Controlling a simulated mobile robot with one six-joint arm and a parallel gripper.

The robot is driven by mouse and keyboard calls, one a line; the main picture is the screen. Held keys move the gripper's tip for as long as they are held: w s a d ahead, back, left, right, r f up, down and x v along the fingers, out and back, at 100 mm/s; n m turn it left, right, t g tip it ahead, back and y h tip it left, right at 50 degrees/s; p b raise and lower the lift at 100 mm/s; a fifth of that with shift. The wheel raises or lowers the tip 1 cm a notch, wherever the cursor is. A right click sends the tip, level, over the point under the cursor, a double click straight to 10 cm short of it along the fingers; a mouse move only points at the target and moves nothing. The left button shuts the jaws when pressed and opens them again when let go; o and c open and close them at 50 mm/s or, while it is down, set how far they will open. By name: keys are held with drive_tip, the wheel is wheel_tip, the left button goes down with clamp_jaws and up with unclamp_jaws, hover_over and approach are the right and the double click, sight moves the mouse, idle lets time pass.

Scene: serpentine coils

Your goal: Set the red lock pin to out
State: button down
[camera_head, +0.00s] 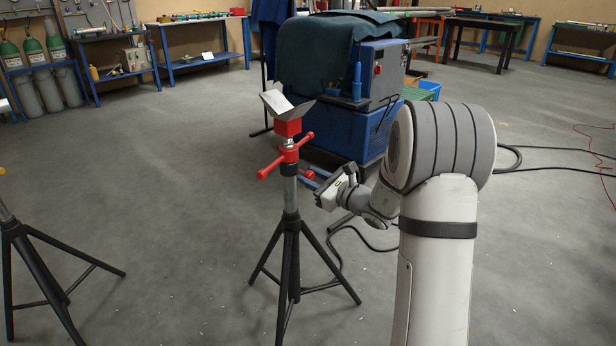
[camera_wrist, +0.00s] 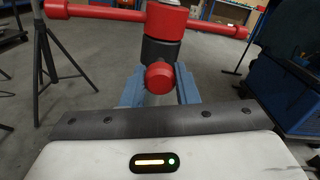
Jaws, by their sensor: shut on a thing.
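The red lock pin (camera_wrist: 159,76) has a round red knob, seen end-on in the middle of the wrist view, just below the stand's red handle collar. It also shows in the head view (camera_head: 309,173) at the right side of the stand's post. My gripper (camera_wrist: 160,84) has blue fingers on the left and right of the knob and is shut on it. In the head view my gripper (camera_head: 310,178) reaches the post from the right. The pin's shaft is hidden behind the knob. The pipe stand (camera_head: 290,195) is upright, with a red T-handle (camera_head: 287,153) and a V-shaped head (camera_head: 286,105) on top.
A second black tripod (camera_head: 40,262) stands at the left. A blue machine (camera_head: 355,130) under a dark green cover is behind the stand. A black cable (camera_head: 540,170) runs over the floor at the right. The floor between the two tripods is mostly clear.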

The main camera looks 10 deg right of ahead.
drive_tip(key=shift+s+d, duration=0.45)
drive_tip(key=shift+s, duration=0.05)
drive_tip(key=shift+f, duration=0.1)
drive_tip(key=c, duration=1.1)
unclamp_jaws()
drive_tip(key=p+v, duration=0.1)
drive_tip(key=v, duration=0.6)
drive_tip(key=shift+s+d+p, duration=0.2)
drive_tip(key=shift+s+p, duration=0.15)
drive_tip(key=shift+a, duration=0.1)
